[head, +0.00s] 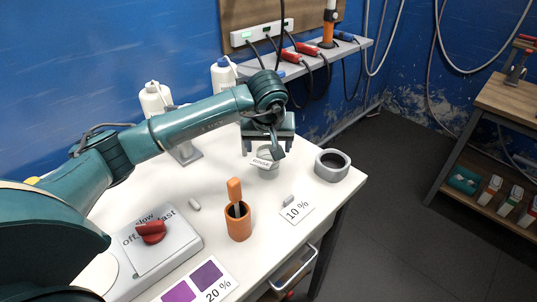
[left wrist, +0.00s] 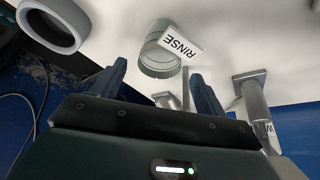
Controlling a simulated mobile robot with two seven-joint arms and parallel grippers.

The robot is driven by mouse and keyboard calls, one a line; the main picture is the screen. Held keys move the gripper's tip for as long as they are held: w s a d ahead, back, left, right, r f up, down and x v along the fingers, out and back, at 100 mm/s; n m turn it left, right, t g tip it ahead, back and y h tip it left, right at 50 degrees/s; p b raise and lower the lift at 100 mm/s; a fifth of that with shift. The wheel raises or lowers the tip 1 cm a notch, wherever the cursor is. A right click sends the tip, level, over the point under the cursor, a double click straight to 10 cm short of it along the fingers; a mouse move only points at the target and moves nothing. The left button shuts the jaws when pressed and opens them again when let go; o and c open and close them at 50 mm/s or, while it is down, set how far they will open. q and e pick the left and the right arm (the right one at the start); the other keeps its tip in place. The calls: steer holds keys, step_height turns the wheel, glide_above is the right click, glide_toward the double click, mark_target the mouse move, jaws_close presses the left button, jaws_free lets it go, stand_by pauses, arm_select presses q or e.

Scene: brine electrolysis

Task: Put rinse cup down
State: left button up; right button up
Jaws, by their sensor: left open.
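The rinse cup (head: 268,172) is a small grey round cup with a white "RINSE" tag. It stands on the white table (head: 262,215), near the back right, partly hidden under my left gripper (head: 268,148). In the left wrist view the cup (left wrist: 158,60) is just beyond the fingertips, roughly in line with the space between them. My left gripper (left wrist: 155,85) is open, its two fingers apart with nothing held between them. My right gripper is not in view.
A grey ring (head: 333,165) stands right of the cup, near the table edge. An orange holder (head: 238,222) and a "10 %" card (head: 296,211) are in front. White bottles (head: 155,98) stand behind my arm. A stirrer with a red knob (head: 151,232) is front left.

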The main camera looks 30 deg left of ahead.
arm_select(q)
steer(key=v, duration=0.5)
stand_by(0.4)
